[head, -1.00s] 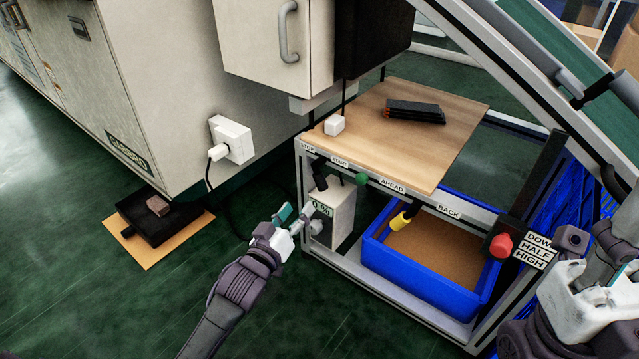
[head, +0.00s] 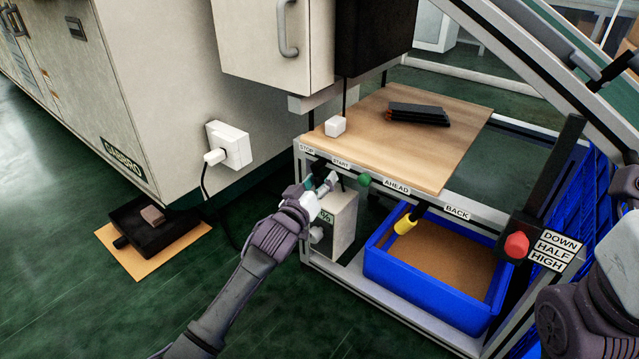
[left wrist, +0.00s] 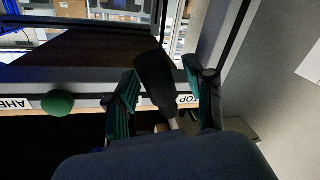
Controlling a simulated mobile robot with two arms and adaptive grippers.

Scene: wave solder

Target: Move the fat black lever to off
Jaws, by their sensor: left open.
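The fat black lever (left wrist: 157,78) stands between the two fingers of my left gripper (left wrist: 163,95) in the left wrist view, its thick end beyond the fingertips. The fingers are open, one on each side of it. In the head view my left gripper (head: 322,184) is at the front rail, by the STOP (head: 307,148) and START (head: 341,163) labels, and largely hides the lever. No OFF label can be read. At the right edge of the head view only part of my right arm shows; its finger state cannot be made out.
A green knob (head: 364,180) is right of the gripper, then a yellow-ended lever (head: 404,223) and a red knob (head: 517,245). A grey box (head: 341,222) hangs under the rail, beside a blue bin (head: 408,283). The wooden top (head: 400,150) is above.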

